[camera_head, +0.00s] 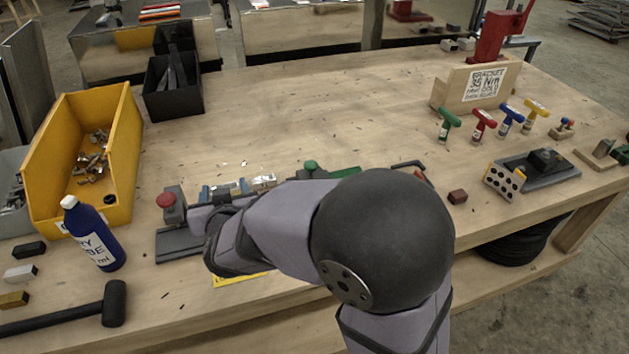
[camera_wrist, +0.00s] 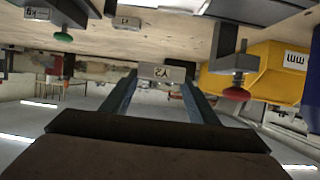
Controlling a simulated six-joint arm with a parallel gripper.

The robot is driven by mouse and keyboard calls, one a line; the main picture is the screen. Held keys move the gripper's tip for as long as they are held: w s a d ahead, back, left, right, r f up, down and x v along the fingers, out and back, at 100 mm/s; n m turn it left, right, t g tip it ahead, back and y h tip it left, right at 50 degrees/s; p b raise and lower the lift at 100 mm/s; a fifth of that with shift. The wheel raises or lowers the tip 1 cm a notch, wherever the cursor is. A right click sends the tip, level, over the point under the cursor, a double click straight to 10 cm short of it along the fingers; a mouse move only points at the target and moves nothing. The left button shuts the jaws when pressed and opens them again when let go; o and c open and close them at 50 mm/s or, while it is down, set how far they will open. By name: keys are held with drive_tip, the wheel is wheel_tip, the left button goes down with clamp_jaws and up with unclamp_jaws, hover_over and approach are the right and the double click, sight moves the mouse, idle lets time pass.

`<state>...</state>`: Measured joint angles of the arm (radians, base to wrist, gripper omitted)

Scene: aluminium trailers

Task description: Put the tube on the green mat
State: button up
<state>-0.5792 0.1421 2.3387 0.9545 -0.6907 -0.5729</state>
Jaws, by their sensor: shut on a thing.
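My gripper (camera_wrist: 161,80) shows in the wrist view with its two bluish fingers on either side of a small grey piece (camera_wrist: 162,72) with dark lettering. It holds this piece; I cannot tell its full shape. In the head view my arm hides most of the gripper. A dark blue bottle-like tube (camera_head: 92,238) with a white cap stands upright at the left, in front of the yellow bin, apart from my gripper. A flat green strip (camera_head: 345,172), perhaps the green mat, shows behind my arm; the rest is hidden.
A red-knobbed fixture (camera_head: 166,202) stands left of my wrist; it also shows in the wrist view (camera_wrist: 236,93). A green knob (camera_head: 310,166) is behind my arm. The yellow bin (camera_head: 125,150), black bin (camera_head: 188,103) and hammer (camera_head: 114,303) are at left. The back middle is clear.

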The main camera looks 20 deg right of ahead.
drive_tip(key=d+m+h, duration=0.1)
drive_tip(key=d+h, duration=0.1)
drive_tip(key=d, duration=0.5)
drive_tip(key=w+d+f+m+g+h, duration=0.1)
drive_tip(key=d+m+h, duration=0.1)
drive_tip(key=d, duration=0.6)
drive_tip(key=d+m+h, duration=0.2)
drive_tip(key=d, duration=0.6)
drive_tip(key=shift+w+d+f+g, duration=0.1)
drive_tip(key=shift+w+f+g, duration=0.3)
drive_tip(key=s+d+r+m+h, duration=0.1)
drive_tip(key=s+d, duration=0.1)
drive_tip(key=d, duration=1)
drive_tip(key=s+d+r, duration=0.1)
drive_tip(key=d, duration=1.2)
drive_tip(key=w+a+f+n+t+y, duration=0.1)
drive_tip(key=w+a+n+y, duration=0.1)
drive_tip(key=a, duration=0.5)
drive_tip(key=w+a+n+y, duration=0.3)
drive_tip(key=a+n+y, duration=0.1)
drive_tip(key=a, duration=0.3)
drive_tip(key=shift+a+f+t+y, duration=0.2)
drive_tip(key=shift+f+t+y, duration=0.2)
drive_tip(key=shift+y, duration=0.3)
